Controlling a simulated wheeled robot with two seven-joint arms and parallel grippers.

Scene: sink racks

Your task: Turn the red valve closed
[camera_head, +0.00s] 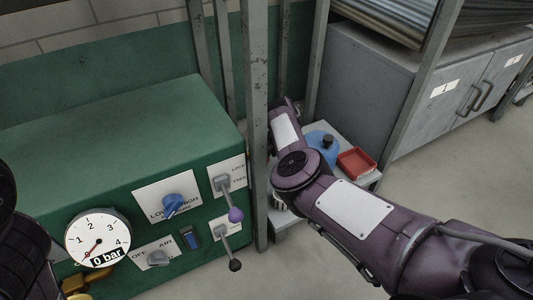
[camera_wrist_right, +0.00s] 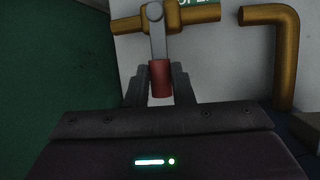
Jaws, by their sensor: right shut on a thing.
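The red valve shows in the right wrist view as a red grip (camera_wrist_right: 160,80) on the end of a grey lever (camera_wrist_right: 157,40). The lever hangs down in the picture from a brass valve body (camera_wrist_right: 188,15) and stands roughly crosswise to its pipe. My right gripper (camera_wrist_right: 160,84) is shut on the red grip, with one finger on each side. In the head view my right arm reaches in from the right, and its gripper is hidden.
A brass elbow pipe (camera_wrist_right: 287,55) stands right of the valve. In the head view are a green control box (camera_head: 110,140) with a gauge (camera_head: 97,238), a blue knob (camera_head: 173,203) and levers. A grey post (camera_head: 256,120) stands beside my arm. A red tray (camera_head: 357,163) sits behind it.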

